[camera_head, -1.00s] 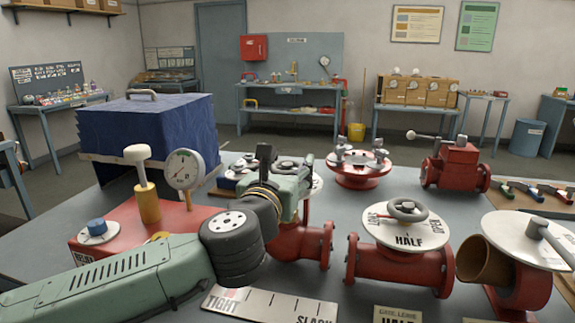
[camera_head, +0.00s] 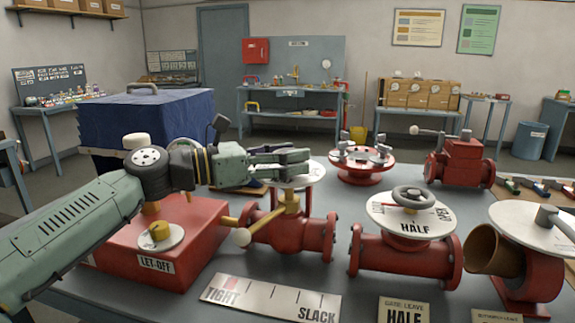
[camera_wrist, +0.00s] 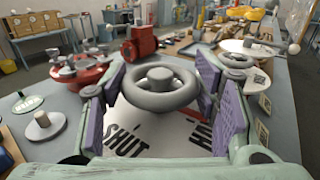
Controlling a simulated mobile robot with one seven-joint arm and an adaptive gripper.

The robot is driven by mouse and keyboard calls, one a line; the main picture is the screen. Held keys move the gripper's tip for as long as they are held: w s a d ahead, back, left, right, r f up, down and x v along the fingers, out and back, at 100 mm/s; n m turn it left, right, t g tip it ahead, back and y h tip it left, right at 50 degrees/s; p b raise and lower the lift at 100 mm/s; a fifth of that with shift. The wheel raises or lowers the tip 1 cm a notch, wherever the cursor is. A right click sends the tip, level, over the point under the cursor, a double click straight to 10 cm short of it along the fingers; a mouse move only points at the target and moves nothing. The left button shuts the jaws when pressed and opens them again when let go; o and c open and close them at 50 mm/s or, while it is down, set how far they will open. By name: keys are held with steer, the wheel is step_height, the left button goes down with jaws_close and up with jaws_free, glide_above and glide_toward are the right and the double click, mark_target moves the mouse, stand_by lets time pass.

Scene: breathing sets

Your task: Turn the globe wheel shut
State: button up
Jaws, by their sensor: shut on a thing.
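The globe wheel (camera_wrist: 160,88) is a grey ring with a round hub. In the wrist view it sits above a white plate (camera_wrist: 150,128) lettered SHUT, with a second word partly cut off and a red mark.
A brass lever (camera_head: 285,203) with a pale ball end sits on a red valve in front of my gripper. A valve with a HALF plate (camera_head: 411,217) stands to the right. A red box (camera_head: 185,255) lies under my arm, before a blue-covered case (camera_head: 146,118).

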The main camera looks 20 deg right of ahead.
steer(key=shift+w+m+g+y, duration=0.1)
steer(key=shift+m+g+y, duration=0.15)
steer(key=shift+m+g, duration=1)
steer(key=shift+m+g+y, duration=0.25)
steer(key=shift+m+g, duration=0.4)
steer(key=shift+g, duration=1.2)
steer(key=shift+r, duration=0.1)
steer(key=o, duration=1.2)
steer(key=shift+c, duration=0.2)
step_height(320, 180, up, 10)
steer(key=shift+f, duration=0.1)
